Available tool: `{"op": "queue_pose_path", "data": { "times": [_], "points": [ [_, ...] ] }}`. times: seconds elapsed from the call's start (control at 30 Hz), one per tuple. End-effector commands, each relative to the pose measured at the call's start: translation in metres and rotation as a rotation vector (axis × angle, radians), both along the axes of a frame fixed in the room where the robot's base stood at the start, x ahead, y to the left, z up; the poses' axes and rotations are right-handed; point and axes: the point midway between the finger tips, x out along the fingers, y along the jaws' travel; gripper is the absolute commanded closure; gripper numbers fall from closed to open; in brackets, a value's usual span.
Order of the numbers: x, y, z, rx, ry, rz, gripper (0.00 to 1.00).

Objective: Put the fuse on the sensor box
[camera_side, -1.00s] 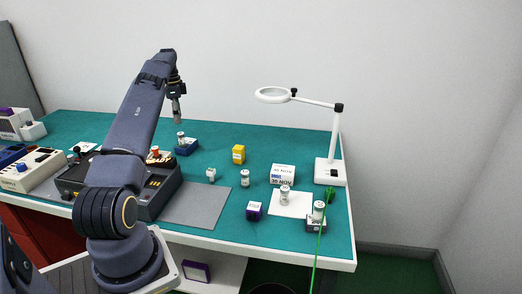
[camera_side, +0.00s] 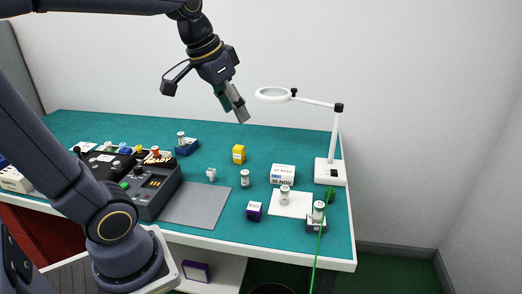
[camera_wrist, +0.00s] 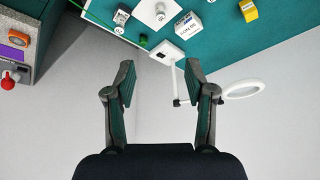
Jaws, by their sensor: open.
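Several small white labelled cylinders that look like fuses stand on the green bench. One (camera_side: 245,178) is in the middle, one (camera_side: 285,192) is on a white sheet, one (camera_side: 318,211) is on a dark box (camera_side: 316,226), and one (camera_side: 181,138) is at a blue box (camera_side: 187,148). I cannot tell which is the named fuse or which box is the sensor box. A white printed box (camera_side: 283,174) also shows in the wrist view (camera_wrist: 188,25). My gripper (camera_side: 239,114) is open and empty, high above the bench's back; its fingers (camera_wrist: 160,78) are apart.
A white ring lamp (camera_side: 331,172) stands at the right, its arm reaching left. A yellow box (camera_side: 238,154) and a purple-and-white box (camera_side: 254,211) stand on the bench. A black console (camera_side: 150,188) is left of a grey mat (camera_side: 198,205). A green cable (camera_side: 316,262) hangs off the front.

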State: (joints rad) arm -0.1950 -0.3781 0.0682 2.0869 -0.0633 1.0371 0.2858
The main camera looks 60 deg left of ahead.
Motion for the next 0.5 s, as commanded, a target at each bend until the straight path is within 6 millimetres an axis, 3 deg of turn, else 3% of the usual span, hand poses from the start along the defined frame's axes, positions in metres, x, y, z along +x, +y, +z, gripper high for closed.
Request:
{"op": "queue_pose_path", "data": {
  "times": [0.03,0.1,0.2,0.3,0.5],
  "points": [
    [-0.022,-0.022,-0.010,-0.004,-0.025,-0.012,0.46],
    [-0.044,-0.042,-0.026,-0.010,-0.050,-0.013,0.46],
    [-0.067,-0.057,-0.045,-0.016,-0.075,-0.012,0.46],
    [-0.078,-0.064,-0.056,-0.022,-0.089,-0.008,0.46],
    [-0.082,-0.065,-0.059,-0.024,-0.090,-0.005,0.46]
  ]
}}
